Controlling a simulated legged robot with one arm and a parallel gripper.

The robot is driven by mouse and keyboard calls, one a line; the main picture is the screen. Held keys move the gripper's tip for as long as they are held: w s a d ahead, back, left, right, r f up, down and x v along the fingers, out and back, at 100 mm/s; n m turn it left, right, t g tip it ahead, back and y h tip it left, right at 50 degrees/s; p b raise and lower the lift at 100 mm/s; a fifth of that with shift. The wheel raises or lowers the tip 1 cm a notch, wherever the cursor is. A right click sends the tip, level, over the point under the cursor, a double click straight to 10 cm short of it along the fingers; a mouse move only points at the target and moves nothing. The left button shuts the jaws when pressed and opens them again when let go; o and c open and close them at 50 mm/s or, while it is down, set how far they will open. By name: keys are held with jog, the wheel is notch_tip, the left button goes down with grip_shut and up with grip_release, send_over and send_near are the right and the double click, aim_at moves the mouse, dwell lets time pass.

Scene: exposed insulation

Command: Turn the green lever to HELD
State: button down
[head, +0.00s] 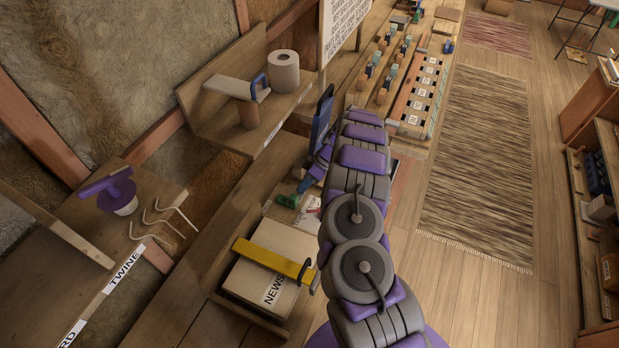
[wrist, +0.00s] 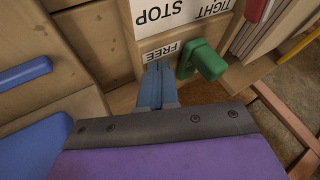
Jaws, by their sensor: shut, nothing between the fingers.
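No HELD marking is readable. In the head view, a small green part (head: 288,201) shows left of my arm, near a white label.
A red part (wrist: 254,9) stands right of the panel. A blue bar (wrist: 25,73) is at the wrist view's left. In the head view, a yellow bar (head: 272,260) lies across a box marked NEWS (head: 255,290). A paper roll (head: 284,70) stands on a shelf.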

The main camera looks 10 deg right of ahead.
aim_at(297, 201)
jog(key=shift+s+a, duration=0.65)
jog(key=shift+s, duration=0.35)
jog(key=shift+s+m+t+b, duration=0.5)
jog(key=shift+m+b, duration=0.3)
jog(key=shift+s+a+m+t+b, duration=0.2)
jog(key=shift+s+m+t+b, duration=0.2)
jog(key=shift+m+b, duration=0.2)
jog(key=shift+s+a+m+t+b, duration=0.15)
jog(key=shift+s+m+t+b, duration=0.25)
jog(key=shift+m+b, duration=0.2)
jog(key=s+m+t+b, duration=0.1)
jog(key=s+a+m+t+b, duration=0.1)
jog(key=m, duration=0.1)
jog(key=shift+a, duration=0.1)
jog(key=shift+s+a+m+b, duration=0.2)
jog(key=shift+a+m+b, duration=0.1)
jog(key=shift+b, duration=0.15)
jog(key=shift+s, duration=0.1)
jog(key=shift+w+b, duration=0.6)
jog(key=shift+w, duration=0.25)
jog(key=shift+d, duration=0.1)
